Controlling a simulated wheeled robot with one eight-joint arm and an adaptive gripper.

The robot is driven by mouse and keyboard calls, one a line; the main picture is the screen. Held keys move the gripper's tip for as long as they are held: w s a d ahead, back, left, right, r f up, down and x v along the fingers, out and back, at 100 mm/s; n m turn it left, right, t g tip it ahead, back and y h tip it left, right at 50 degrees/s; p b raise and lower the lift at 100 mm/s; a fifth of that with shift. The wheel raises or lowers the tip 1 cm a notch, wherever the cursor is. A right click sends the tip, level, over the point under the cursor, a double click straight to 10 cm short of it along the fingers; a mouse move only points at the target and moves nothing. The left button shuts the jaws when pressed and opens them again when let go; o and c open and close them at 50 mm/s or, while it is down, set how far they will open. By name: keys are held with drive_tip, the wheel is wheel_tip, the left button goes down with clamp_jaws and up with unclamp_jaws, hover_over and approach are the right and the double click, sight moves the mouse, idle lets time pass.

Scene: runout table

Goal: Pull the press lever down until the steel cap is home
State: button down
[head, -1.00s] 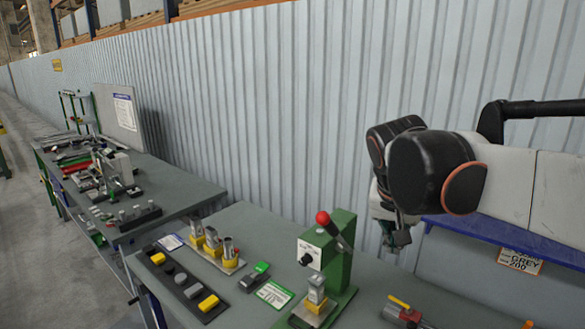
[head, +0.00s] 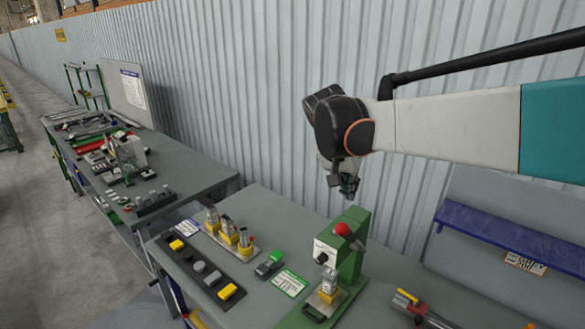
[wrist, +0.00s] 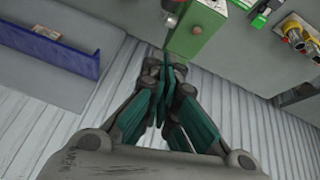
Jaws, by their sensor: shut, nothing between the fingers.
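The green press (head: 355,240) stands on the near bench, with a red lever knob (head: 342,229) near its top. A steel cap (head: 330,277) sits over a yellow block (head: 326,297) at the press's foot; whether it is fully seated I cannot tell. My gripper (head: 347,188) is above the press, apart from the knob, and empty. In the wrist view, my gripper's fingers (wrist: 167,62) are together, beside the green press top (wrist: 196,30). The lever's shaft is mostly hidden.
A tray of yellow-based metal parts (head: 228,240) and a dark strip of blocks (head: 202,270) lie left of the press. A red-and-yellow-handled tool (head: 410,300) lies to its right. The corrugated wall (head: 260,120) stands behind, with a blue shelf (head: 500,236) at right.

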drive_tip(key=f, duration=0.3)
drive_tip(key=s+f+p, duration=0.1)
drive_tip(key=f, duration=0.2)
drive_tip(key=shift+s, duration=0.2)
drive_tip(key=shift+f, duration=0.25)
drive_tip(key=shift+s, duration=0.1)
